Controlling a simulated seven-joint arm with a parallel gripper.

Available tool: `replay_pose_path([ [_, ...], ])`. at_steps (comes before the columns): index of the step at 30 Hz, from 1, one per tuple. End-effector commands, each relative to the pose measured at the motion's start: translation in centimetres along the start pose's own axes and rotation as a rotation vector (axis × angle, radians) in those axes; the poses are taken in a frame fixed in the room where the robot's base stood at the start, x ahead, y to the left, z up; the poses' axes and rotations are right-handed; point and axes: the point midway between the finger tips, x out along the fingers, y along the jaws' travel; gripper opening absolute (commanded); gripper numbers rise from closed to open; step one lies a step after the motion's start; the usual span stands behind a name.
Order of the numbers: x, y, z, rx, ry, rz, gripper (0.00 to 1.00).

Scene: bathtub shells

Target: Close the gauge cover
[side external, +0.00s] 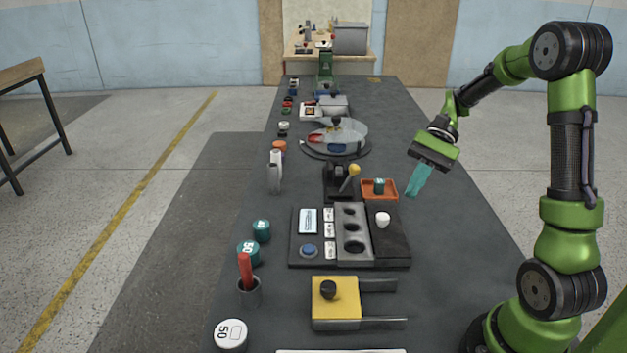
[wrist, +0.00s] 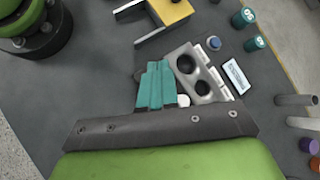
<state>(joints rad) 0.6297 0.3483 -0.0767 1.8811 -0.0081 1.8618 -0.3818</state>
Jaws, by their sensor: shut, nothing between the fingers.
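No part is clearly recognisable as a gauge cover. A round base with a clear, disc-like panel (side external: 345,130) over it stands mid-table in the side external view; red and blue parts show through or beside it. I cannot tell whether it is the gauge or how its cover sits. My gripper (side external: 414,190) is shut and empty, its teal fingers pointing down above the table's right side, nearer the camera than the round base. In the wrist view the fingers (wrist: 156,72) are together, in front of part of the grey block with holes (wrist: 203,88). The round base is not recognisable there.
A dark panel with a display (side external: 308,221) and white knob (side external: 383,220) lies below my gripper. An orange tray (side external: 388,195) and black lever with yellow knob (side external: 353,171) stand close by. A yellow block (side external: 323,311) is nearer the camera. The table's right strip is mostly clear.

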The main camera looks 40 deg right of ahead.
Motion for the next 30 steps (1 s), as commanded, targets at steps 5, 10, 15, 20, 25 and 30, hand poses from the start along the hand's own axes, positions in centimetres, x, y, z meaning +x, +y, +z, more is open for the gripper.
replay_pose_path([
  [5,-1.5,2.7,-6.7,0.239,-0.245,-0.193,0.00],
  [10,-2.5,6.3,-12.7,0.425,-0.448,-0.416,0.00],
  [15,-2.6,9.7,-16.8,0.542,-0.581,-0.597,0.00],
  [20,-2.6,11.1,-18.4,0.585,-0.631,-0.675,0.00],
  [25,-2.1,10.5,-18.2,0.587,-0.639,-0.683,0.00],
  [30,-0.4,8.5,-17.2,0.587,-0.639,-0.678,0.00],
])
